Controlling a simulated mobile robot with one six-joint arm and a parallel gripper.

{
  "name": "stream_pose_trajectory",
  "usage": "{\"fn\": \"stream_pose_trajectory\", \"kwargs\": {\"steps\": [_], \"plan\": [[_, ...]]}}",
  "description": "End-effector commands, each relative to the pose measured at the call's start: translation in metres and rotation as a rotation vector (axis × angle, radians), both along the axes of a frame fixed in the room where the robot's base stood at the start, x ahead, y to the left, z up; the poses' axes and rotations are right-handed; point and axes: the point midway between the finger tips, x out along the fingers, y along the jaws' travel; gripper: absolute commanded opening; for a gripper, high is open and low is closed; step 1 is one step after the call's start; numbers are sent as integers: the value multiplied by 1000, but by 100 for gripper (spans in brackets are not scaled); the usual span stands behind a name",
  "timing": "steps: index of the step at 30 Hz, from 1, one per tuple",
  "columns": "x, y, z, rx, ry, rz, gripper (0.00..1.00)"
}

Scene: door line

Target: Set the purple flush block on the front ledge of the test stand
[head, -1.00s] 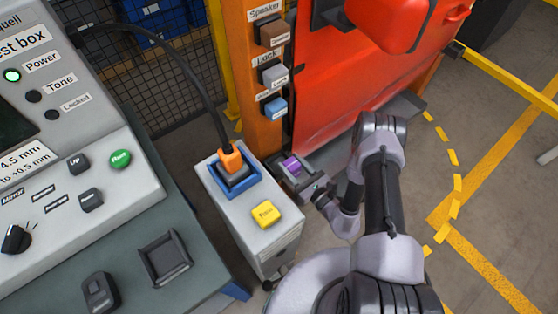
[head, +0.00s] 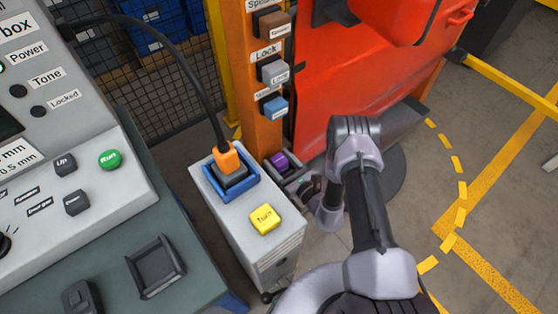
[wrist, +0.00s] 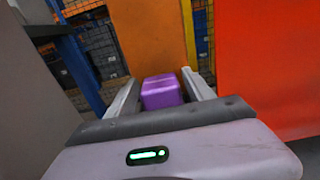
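The purple flush block (head: 279,160) is a small purple cuboid close to the foot of an orange post (head: 262,125). It also shows between the two grey fingers in the wrist view (wrist: 161,92). My gripper (head: 286,167) is shut on it, one finger on each side, low beside the grey cabinet. In the wrist view, the orange post's face (wrist: 150,45) stands right behind the block. I cannot tell whether block and post touch. No label names the test stand, and a front ledge cannot be made out behind the gripper and block.
The grey cabinet (head: 262,255) has a yellow button (head: 265,219) and an orange plug (head: 228,157) with a cable. Brown, grey and blue buttons sit up the post. A red door (head: 370,90) hangs to the right. The test box console (head: 70,180) fills the left.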

Motion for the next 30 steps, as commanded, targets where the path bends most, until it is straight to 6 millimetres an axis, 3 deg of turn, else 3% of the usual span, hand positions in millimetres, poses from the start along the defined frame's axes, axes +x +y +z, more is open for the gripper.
{"fn": "stream_pose_trajectory", "kwargs": {"steps": [11, 24, 30], "plan": [[0, 0, 7, 0, 0, 0, 67], [-82, -57, 6, 0, 2, -5, 67], [-99, -67, 4, 0, 0, -2, 67]]}}
